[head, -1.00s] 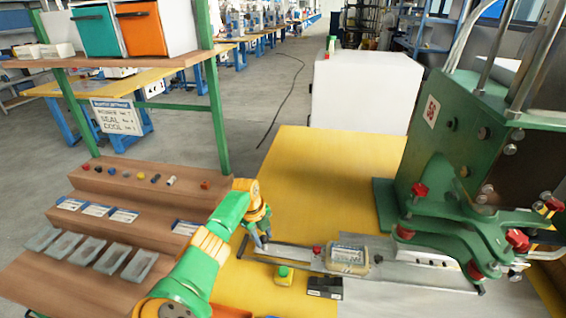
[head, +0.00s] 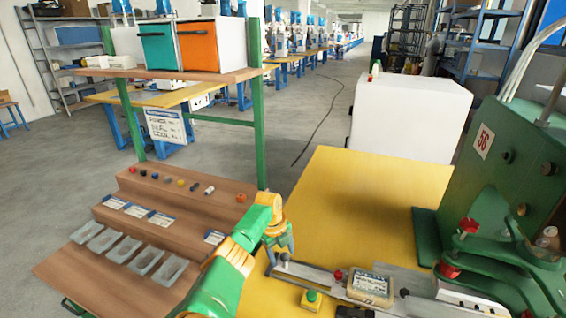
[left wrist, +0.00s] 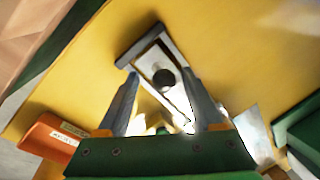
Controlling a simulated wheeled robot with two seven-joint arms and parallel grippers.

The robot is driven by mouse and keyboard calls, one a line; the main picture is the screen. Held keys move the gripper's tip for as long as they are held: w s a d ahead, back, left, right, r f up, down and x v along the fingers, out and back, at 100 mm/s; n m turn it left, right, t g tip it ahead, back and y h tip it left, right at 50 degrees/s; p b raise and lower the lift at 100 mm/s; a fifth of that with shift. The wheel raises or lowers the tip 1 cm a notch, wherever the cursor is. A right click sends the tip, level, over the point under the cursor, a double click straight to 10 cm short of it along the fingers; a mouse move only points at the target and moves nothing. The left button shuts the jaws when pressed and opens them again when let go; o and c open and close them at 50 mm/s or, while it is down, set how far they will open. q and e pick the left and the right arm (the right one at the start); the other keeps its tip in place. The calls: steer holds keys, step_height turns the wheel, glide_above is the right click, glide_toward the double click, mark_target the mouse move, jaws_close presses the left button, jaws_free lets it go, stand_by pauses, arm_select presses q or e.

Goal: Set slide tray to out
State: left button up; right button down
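The slide tray (head: 408,306) is a long metal rail lying on the yellow table, running from the green press toward my left arm. A beige labelled box (head: 370,287) and a red knob (head: 338,274) sit on it. Its near-left end carries a dark round knob (left wrist: 163,77) on a pale plate with a dark end bar (left wrist: 138,46), seen in the left wrist view. My left gripper (head: 279,253) is over that end. In the left wrist view its fingers (left wrist: 163,100) are apart, one on each side of the knob's line; contact cannot be told. My right gripper is not in view.
A yellow box with a green button (head: 311,299) stands just in front of the slide. The green press (head: 495,200) stands at right. A brown stepped rack (head: 160,225) with grey bins stands at left. The yellow table behind the slide (head: 365,200) is clear.

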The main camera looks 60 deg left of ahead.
arm_select(q)
steer(key=shift+r, duration=0.1)
step_height(320, 180, up, 7)
steer(key=s+p, duration=0.1)
steer(key=shift+s, duration=0.2)
